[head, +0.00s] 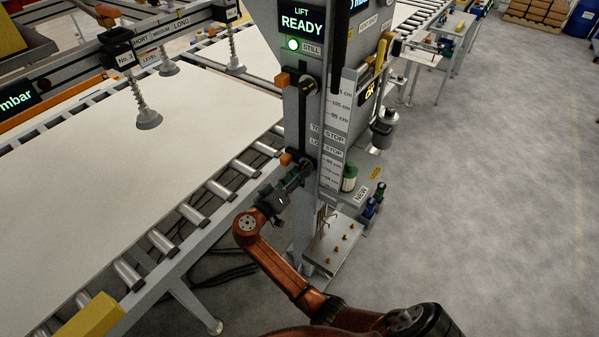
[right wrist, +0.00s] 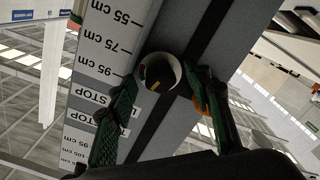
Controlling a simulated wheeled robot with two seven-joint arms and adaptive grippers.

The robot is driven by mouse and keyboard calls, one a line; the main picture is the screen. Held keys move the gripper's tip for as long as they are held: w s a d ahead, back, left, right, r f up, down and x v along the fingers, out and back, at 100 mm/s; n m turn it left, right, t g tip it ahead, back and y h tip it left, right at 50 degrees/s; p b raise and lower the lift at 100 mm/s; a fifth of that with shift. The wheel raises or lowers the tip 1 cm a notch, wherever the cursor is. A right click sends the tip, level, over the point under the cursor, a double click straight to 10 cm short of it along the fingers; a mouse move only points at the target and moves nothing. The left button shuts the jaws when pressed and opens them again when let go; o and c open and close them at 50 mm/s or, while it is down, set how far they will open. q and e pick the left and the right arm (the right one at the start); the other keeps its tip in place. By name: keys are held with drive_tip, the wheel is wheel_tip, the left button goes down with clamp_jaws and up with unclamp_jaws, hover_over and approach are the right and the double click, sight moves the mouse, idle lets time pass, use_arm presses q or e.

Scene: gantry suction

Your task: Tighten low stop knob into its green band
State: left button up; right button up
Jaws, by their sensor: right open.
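The low stop knob (head: 306,164) sits on the slotted grey lift column (head: 310,225), beside the LOW STOP label and an orange block. My right gripper (head: 292,183) is at the column, just below the knob in the head view. In the right wrist view its green-padded fingers (right wrist: 162,82) are open, one on each side of the knob; I cannot tell whether they touch it. My left gripper is not in view.
A second knob (head: 307,84) sits higher on the column, under the LIFT READY display (head: 301,20). A roller conveyor (head: 221,189) with a large white sheet (head: 120,165) lies to the left. A shelf (head: 338,250) with small brass pegs stands low at the column's right. Floor to the right is clear.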

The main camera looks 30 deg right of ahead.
drive_tip(key=shift+c, duration=0.6)
drive_tip(key=c, duration=1)
drive_tip(key=m+b, duration=0.5)
drive_tip(key=b, duration=0.3)
drive_tip(key=shift+f+b, duration=0.15)
drive_tip(key=shift+b, duration=0.2)
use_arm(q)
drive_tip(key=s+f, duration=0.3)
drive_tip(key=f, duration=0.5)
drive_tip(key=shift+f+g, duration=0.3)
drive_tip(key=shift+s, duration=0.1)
use_arm(e)
drive_tip(key=o, duration=1.1)
drive_tip(key=shift+v, duration=3.75)
